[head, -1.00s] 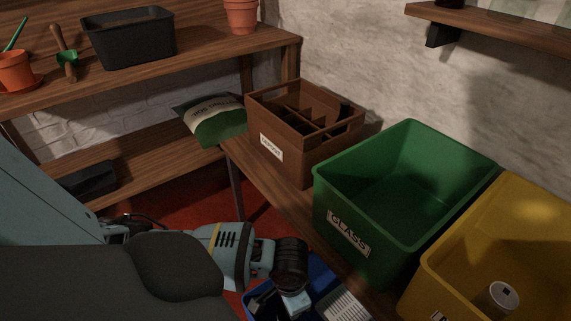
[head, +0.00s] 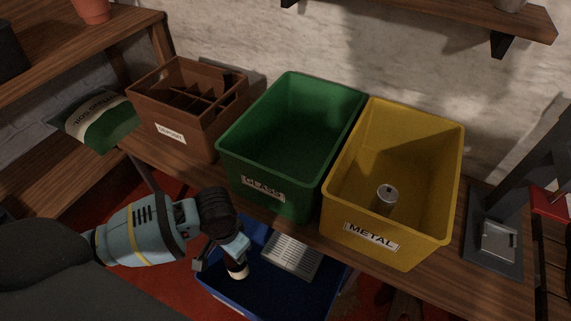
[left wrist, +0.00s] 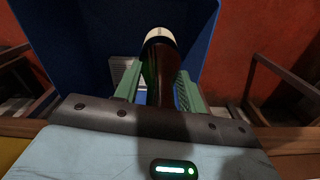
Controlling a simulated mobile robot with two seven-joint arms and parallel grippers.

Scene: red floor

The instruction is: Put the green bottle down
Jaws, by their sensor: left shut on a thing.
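My left gripper (head: 222,258) is shut on a dark bottle (head: 238,269). In the left wrist view the bottle (left wrist: 160,72) sits between the green-grey fingers (left wrist: 157,92). It looks dark brown to green with a pale band near its far end. The gripper holds it over the blue bin (head: 215,297), which also surrounds the bottle in the left wrist view (left wrist: 65,45). I cannot tell whether the bottle touches the bin. My right gripper is not in view.
On the bench stand a brown divided crate (head: 205,128), an empty green GLASS bin (head: 300,125) and a yellow METAL bin (head: 440,160) with a can (head: 387,197) inside. A pale slatted thing (head: 291,257) lies in the blue bin. A soil bag (head: 100,122) lies left.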

